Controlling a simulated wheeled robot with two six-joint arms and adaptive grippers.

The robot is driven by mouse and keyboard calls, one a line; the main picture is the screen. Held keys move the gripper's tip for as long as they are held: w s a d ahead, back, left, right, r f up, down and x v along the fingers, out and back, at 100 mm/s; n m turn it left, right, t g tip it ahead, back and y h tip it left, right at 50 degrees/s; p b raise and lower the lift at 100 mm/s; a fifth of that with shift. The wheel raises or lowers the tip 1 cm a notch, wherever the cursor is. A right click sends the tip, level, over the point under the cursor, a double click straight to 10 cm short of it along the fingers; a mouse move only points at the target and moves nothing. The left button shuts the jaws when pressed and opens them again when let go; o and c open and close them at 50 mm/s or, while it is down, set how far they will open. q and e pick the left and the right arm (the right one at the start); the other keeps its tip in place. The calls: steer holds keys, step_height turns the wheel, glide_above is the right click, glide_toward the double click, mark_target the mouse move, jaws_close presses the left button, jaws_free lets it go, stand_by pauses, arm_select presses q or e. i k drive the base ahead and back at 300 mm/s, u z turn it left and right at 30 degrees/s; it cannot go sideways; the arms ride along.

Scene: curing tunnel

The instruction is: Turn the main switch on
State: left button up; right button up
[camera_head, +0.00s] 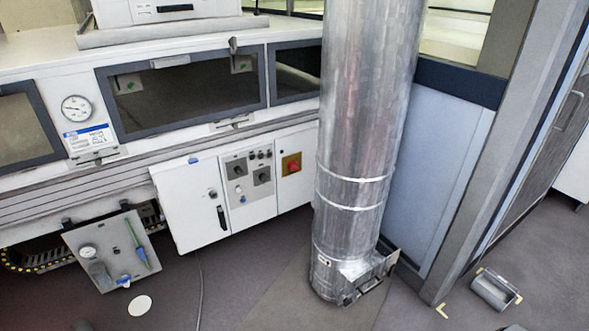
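A red rotary switch (293,165) on a yellow backing sits at the right of the white control cabinet (296,198) under the curing tunnel. It looks like the main switch. Its handle position is too small to read. A grey panel (238,205) with dark knobs and small buttons is just left of it. A tall metal duct (352,160) stands close to the right of the switch. Neither of my grippers can be made out in the head view.
A cabinet door with a black handle (221,217) is left of the controls. A cable (200,285) crosses the floor. A metal cylinder (494,291) lies at lower right. Floor before the cabinet is mostly clear.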

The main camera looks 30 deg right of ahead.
mark_target(293, 164)
steer(key=z, duration=0.25)
steer(key=i, duration=1.5)
steer(key=z, duration=0.85)
